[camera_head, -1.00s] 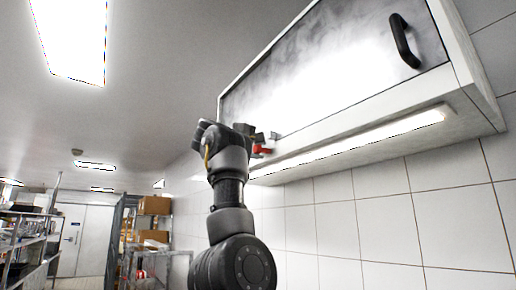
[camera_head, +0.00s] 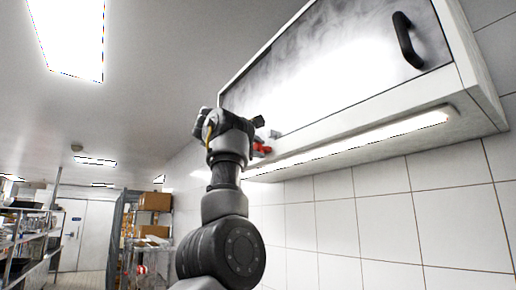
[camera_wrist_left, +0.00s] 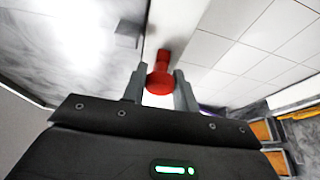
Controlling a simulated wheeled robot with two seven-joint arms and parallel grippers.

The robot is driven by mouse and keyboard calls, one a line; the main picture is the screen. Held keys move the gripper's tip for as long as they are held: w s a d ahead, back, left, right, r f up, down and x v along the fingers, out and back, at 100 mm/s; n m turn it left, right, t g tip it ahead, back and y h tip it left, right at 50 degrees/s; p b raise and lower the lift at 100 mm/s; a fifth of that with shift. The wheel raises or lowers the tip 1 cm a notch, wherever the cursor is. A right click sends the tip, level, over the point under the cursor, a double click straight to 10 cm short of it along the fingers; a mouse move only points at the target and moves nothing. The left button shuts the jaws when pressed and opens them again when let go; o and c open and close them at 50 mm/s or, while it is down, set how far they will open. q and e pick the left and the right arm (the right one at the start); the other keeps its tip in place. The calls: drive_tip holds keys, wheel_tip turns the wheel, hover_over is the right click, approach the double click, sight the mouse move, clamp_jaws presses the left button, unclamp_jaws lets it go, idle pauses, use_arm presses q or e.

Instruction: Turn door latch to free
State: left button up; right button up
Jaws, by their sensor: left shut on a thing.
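A red door latch (camera_head: 262,149) sits at the lower left edge of the wall cabinet's door (camera_head: 330,60). In the left wrist view the red latch (camera_wrist_left: 160,76) stands between the two fingers of my left gripper (camera_wrist_left: 160,88), which are shut on it. In the head view my left gripper (camera_head: 258,136) is at the latch, its fingers partly hidden by my wrist. The cabinet door lies flat in its frame. My right gripper is not in view.
A black handle (camera_head: 407,40) is at the door's right side. A lit strip lamp (camera_head: 350,145) runs under the cabinet, above a white tiled wall (camera_head: 385,225). Shelves with cardboard boxes (camera_head: 154,202) stand at the back left.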

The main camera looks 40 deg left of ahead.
use_arm(q)
drive_tip(key=o, duration=0.9)
drive_tip(key=shift+s, duration=0.1)
drive_tip(key=shift+s+f+b, duration=0.1)
drive_tip(key=shift+s+b, duration=0.1)
drive_tip(key=shift+b, duration=0.15)
drive_tip(key=s+b, duration=0.2)
drive_tip(key=s, duration=0.1)
drive_tip(key=s+b, duration=0.2)
drive_tip(key=s, duration=0.2)
drive_tip(key=s+d+b, duration=0.1)
drive_tip(key=s+b, duration=0.1)
drive_tip(key=s, duration=0.1)
drive_tip(key=shift+s, duration=0.15)
